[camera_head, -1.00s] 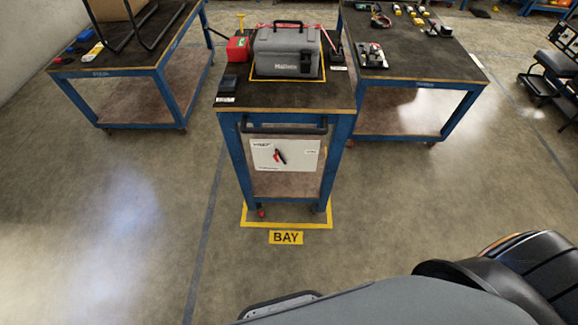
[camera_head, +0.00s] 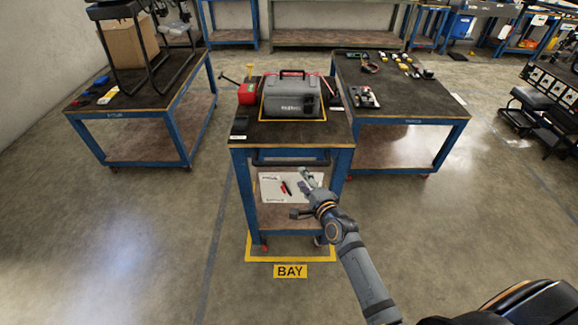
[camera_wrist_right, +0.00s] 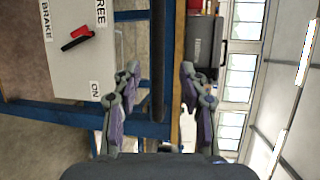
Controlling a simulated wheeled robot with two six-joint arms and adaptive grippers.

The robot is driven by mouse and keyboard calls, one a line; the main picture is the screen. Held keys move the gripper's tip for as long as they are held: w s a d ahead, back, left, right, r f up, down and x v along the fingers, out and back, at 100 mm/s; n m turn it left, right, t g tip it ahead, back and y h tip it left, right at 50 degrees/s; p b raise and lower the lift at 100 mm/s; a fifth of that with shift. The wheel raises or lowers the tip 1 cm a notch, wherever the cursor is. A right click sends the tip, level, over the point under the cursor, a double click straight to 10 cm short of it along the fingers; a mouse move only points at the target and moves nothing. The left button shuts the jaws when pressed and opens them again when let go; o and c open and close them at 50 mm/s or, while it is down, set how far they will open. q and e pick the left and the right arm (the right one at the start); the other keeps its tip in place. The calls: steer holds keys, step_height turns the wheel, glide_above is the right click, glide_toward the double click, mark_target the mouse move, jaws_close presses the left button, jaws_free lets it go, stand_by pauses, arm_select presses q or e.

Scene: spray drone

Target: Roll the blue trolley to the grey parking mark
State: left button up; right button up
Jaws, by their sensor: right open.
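The blue trolley (camera_head: 341,165) stands in the middle of the head view, its front legs inside the yellow-edged floor mark labelled BAY (camera_head: 290,271). Its dark handle bar (camera_head: 275,162) runs across the front below the top. In the right wrist view the bar (camera_wrist_right: 157,50) shows upright between the finger lines, beyond the tips. My right gripper (camera_head: 300,193) is open and empty in front of the trolley, partly over its white brake panel (camera_head: 272,188). The panel's red and black lever (camera_wrist_right: 77,38) shows in the wrist view. No grey parking mark is discernible. My left gripper is not in view.
A grey case (camera_head: 291,98) and a red box (camera_head: 247,94) sit on the trolley. Blue-framed benches stand close on its left (camera_head: 137,97) and right (camera_head: 400,103). Dark shelving (camera_head: 540,95) is far right. The floor in front (camera_head: 130,250) is clear.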

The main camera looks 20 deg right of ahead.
mark_target(293, 166)
steer(key=x, duration=0.3)
steer(key=b+x, duration=0.1)
steer(key=x, duration=0.5)
steer(key=shift+w+f+b, duration=0.3)
steer(key=shift+f+b, duration=0.05)
steer(key=shift+w, duration=0.45)
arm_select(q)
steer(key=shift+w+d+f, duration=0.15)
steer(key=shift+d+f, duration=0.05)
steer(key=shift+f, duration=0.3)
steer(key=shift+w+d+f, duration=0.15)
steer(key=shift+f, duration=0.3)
arm_select(e)
steer(key=shift+c, duration=0.4)
jaws_close()
